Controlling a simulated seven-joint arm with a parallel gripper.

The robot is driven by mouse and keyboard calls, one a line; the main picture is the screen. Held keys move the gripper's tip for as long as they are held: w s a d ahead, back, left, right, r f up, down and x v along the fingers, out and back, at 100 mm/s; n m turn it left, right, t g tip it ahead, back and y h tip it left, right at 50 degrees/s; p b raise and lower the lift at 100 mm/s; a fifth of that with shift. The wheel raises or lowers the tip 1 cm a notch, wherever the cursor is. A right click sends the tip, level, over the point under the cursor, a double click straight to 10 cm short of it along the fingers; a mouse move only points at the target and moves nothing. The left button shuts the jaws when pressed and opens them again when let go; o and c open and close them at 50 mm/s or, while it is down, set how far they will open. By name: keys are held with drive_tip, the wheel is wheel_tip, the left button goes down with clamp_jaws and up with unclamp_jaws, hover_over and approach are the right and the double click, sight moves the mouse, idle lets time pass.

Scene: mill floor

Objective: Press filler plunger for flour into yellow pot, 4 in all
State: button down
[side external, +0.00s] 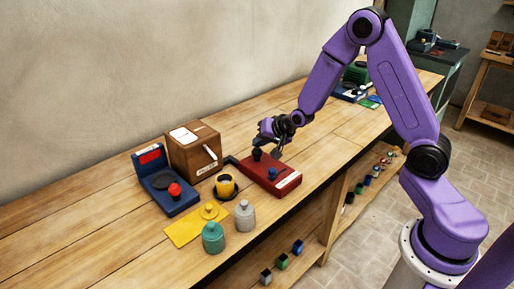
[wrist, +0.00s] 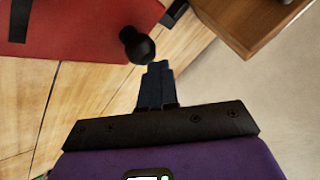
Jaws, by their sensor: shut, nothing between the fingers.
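A red block (side external: 271,175) with a pale label on its front sits on the bench and carries two dark knobs. One black round knob (wrist: 137,45) shows close up in the wrist view, above the red surface (wrist: 80,30). I cannot tell for sure which fixture is the filler. The yellow pot (side external: 226,184), with dark contents or opening, stands on a dark round base left of the red block. My gripper (side external: 277,154) is shut and empty above the red block. In the wrist view its closed fingertips (wrist: 157,66) are beside the black knob, apparently apart from it.
A blue scale-like device (side external: 166,183) with a red knob is at left. A teal jar (side external: 213,238), a grey jar (side external: 244,217) and a yellow mat (side external: 184,233) are in front. Bare bench lies farther left.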

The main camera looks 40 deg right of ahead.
sight(260, 150)
drive_tip(key=shift+s+f, duration=0.1)
drive_tip(key=shift+f, duration=0.45)
idle(0.6)
drive_tip(key=shift+r, duration=1.35)
wheel_tip(260, 150, up, 5)
drive_tip(key=shift+r, duration=0.1)
drive_tip(key=shift+a, duration=0.1)
idle(0.5)
